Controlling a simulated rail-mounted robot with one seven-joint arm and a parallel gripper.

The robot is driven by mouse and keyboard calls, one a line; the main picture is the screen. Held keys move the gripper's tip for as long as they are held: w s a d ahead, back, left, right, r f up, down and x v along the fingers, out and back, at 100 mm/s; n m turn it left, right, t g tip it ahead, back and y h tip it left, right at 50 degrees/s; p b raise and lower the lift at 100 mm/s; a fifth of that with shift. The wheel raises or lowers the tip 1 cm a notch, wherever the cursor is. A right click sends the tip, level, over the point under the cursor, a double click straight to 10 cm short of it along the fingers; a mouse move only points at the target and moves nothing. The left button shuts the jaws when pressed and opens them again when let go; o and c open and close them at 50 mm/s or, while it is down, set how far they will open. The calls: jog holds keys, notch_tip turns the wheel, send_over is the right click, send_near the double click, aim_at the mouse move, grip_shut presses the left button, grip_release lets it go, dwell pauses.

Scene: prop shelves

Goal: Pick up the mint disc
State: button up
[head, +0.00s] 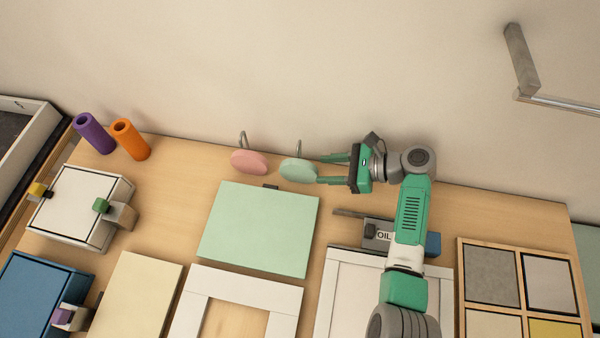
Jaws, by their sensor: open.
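The mint disc (298,170) is a pale green round plate near the back edge of the wooden surface, with a grey hook or stem rising behind it. My gripper (318,169) comes in from the right with its two green fingers pointing left. The fingers are apart, and their tips are at the disc's right edge. Whether they touch it I cannot tell. A pink disc (249,162) of like shape is just left of the mint one.
A mint panel (258,230) lies in front of the discs. Purple (94,133) and orange (130,139) tubes are at the back left. A wooden divided tray (522,256) is at the right.

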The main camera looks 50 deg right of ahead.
aim_at(300, 169)
jog(key=b+x, duration=0.1)
jog(key=x, duration=0.3)
jog(key=b+x, duration=0.2)
jog(key=x, duration=0.1)
jog(key=shift+w+a, duration=0.3)
jog(key=shift+a, duration=0.1)
jog(key=shift+r, duration=0.15)
grip_shut()
